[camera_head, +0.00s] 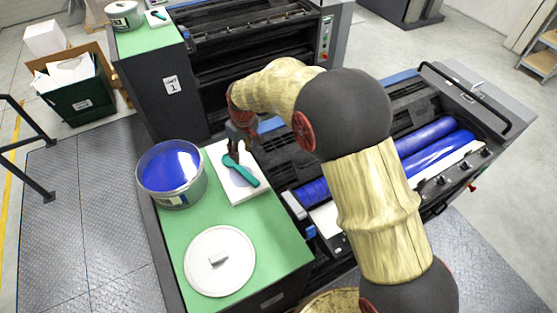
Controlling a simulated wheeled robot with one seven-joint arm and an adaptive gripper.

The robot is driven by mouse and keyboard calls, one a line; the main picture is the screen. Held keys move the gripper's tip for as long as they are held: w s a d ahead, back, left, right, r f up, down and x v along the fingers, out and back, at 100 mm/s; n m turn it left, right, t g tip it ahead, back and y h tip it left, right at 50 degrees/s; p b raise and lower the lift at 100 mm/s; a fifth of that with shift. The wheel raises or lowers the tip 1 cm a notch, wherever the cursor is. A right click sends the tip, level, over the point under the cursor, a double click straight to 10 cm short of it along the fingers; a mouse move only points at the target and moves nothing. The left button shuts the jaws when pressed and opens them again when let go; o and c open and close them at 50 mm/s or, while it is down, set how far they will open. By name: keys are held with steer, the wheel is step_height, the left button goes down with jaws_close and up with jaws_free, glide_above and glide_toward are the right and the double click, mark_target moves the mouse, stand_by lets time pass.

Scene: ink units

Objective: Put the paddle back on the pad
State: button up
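The teal paddle (248,175) shows at the white pad (239,195) on the green bench top. It slants across the pad, with one end up-left and the other down-right. I cannot tell whether it lies flat on the pad or is just above it. My gripper (234,155) points down at the paddle's upper-left end, over the pad's far part. The fingertips are small and overlap the paddle, so I cannot tell whether they are shut on it.
An open can of blue ink (172,203) stands left of the pad. A round white lid (219,261) lies in front. The press with blue rollers (437,153) is to the right. Another unit's green top (148,39) is at the back left. Green bench surface (273,232) is bare right of the lid.

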steer(key=shift+d+r, duration=0.1)
steer(key=s+d+r+m+t, duration=0.1)
steer(key=s+d+r+m, duration=0.1)
steer(key=s+d+r, duration=0.5)
steer(key=s+d+r+m+t, duration=0.15)
steer(key=s+d+r, duration=0.25)
steer(key=d+r, duration=0.7)
steer(key=s+d+r+m, duration=0.1)
steer(key=s+d, duration=0.2)
steer(key=s, duration=0.4)
steer(key=s+d+r+m+t+h, duration=0.1)
steer(key=s+d+r+m, duration=0.1)
steer(key=s+d, duration=0.2)
steer(key=s+d+r+m, duration=0.1)
steer(key=s+d+m, duration=0.1)
steer(key=s, duration=0.8)
steer(key=shift+d+r+h, duration=0.15)
steer(key=shift+d+h, duration=0.15)
steer(key=shift+d, duration=0.55)
steer(key=shift+t, duration=0.25)
